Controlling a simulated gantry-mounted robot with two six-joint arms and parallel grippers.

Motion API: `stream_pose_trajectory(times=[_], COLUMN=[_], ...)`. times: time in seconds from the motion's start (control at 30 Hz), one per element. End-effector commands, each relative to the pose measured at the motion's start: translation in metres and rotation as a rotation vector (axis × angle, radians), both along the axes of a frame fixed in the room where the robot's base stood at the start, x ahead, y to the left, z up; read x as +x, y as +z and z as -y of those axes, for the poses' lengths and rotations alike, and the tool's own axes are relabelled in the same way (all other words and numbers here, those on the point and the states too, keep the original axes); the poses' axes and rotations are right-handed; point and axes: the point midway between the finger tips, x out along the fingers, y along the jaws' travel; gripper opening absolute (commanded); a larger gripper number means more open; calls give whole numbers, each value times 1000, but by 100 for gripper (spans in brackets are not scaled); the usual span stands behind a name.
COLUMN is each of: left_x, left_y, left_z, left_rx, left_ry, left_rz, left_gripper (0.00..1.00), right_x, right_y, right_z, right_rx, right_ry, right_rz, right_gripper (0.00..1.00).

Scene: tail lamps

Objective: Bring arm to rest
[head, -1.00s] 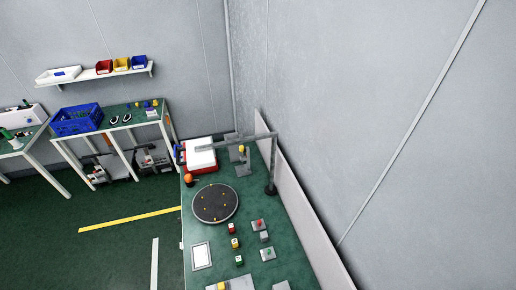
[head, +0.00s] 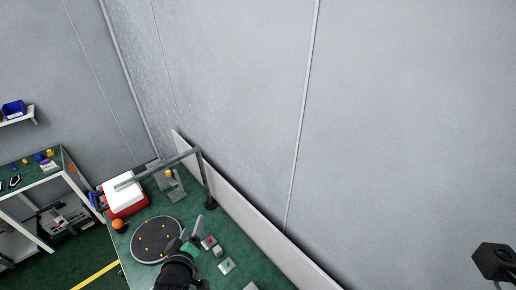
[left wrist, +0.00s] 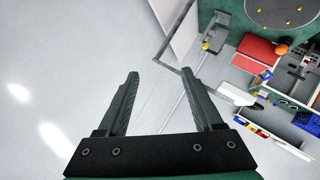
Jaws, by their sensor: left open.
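My left gripper (head: 192,232) shows at the bottom of the head view, above the green worktable (head: 227,243) and overlapping the right edge of the round dark plate (head: 150,246). In the left wrist view my left gripper (left wrist: 160,73) has its two dark fingers spread apart with nothing between them. A plain pale surface lies behind the fingers there.
A red and white box (head: 124,194) and an orange ball-like thing (head: 118,224) stand behind the plate. A grey post with a horizontal arm (head: 204,180) rises beside a low pale panel (head: 245,215). Small blocks (head: 227,265) lie right of the gripper.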

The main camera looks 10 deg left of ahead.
Motion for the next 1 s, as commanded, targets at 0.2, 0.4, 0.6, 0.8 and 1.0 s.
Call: stream_pose_trajectory(times=[0.2,0.4,0.6,0.8,1.0], left_x=[27,-15,-111,-155,-154], left_y=[197,370,498,520,515], left_z=[18,33,47,57,57], left_rx=[72,217,465,781,825], left_ry=[-86,-145,-146,-104,-93], left_rz=[381,743,1086,1159,1145], left_gripper=[68,68,68,68,68], right_x=[0,0,0,0,0], right_y=[1,2,3,3,-2], right_z=[0,0,0,0,0], right_rx=[0,0,0,0,0], right_ry=[0,0,0,0,0], right_rz=[0,0,0,0,0], right_gripper=[50,50,50,50,50])
